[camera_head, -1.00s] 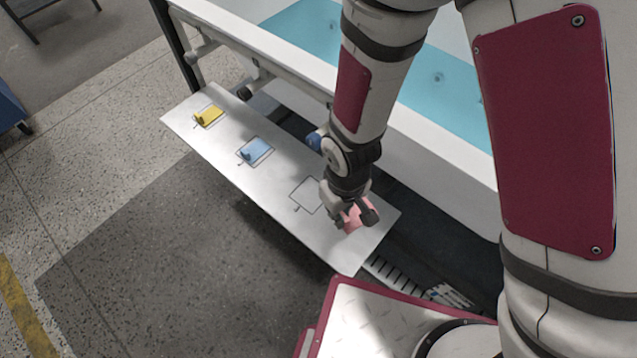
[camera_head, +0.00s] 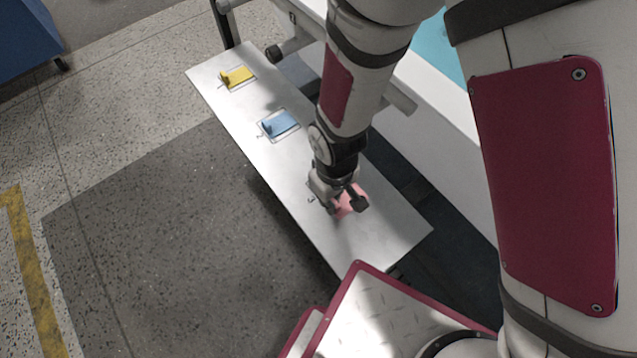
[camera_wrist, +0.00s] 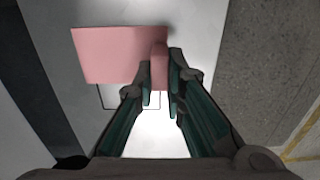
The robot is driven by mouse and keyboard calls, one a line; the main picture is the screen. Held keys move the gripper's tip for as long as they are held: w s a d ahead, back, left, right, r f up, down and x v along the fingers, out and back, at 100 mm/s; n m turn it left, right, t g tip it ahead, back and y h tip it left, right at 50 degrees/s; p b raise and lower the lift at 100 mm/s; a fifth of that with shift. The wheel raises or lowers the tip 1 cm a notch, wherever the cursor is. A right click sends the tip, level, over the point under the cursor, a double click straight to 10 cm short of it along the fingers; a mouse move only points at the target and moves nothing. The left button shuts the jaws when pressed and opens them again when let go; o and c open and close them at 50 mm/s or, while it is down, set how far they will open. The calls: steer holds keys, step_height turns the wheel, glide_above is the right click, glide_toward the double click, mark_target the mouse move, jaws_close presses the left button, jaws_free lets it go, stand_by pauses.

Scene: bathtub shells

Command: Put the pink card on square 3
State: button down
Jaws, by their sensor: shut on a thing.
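The pink card (camera_head: 352,197) has a raised grip tab, and my gripper (camera_head: 345,206) is shut on that tab. In the wrist view the flat card (camera_wrist: 112,54) spreads to the left of the fingertips (camera_wrist: 160,76). Part of the black outline of square 3 (camera_wrist: 102,98) shows from under the card's near edge. The card covers the rest, so it overlaps the square but looks offset from it. I cannot tell whether it touches the board. In the head view my gripper hides most of square 3.
The pale board (camera_head: 385,232) also bears a blue card (camera_head: 281,123) and a yellow card (camera_head: 237,76) on outlined squares farther up. The board's right end is clear. A white tub shell (camera_head: 440,128) stands beyond it.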

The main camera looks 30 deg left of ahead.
steer(key=w+a, duration=0.1)
steer(key=a, duration=0.1)
steer(key=w+a+b, duration=0.1)
steer(key=w+a, duration=0.1)
steer(key=a, duration=0.1)
steer(key=shift+w+a+f, duration=0.2)
steer(key=shift+a+f, duration=0.15)
step_height(320, 180, down, 4)
steer(key=shift+r+b, duration=0.2)
steer(key=shift+b, duration=1.05)
steer(key=shift+r, duration=0.1)
steer(key=c, duration=1.7)
jaws_free()
steer(key=shift+o, duration=0.2)
step_height(320, 180, up, 12)
steer(key=p, duration=0.4)
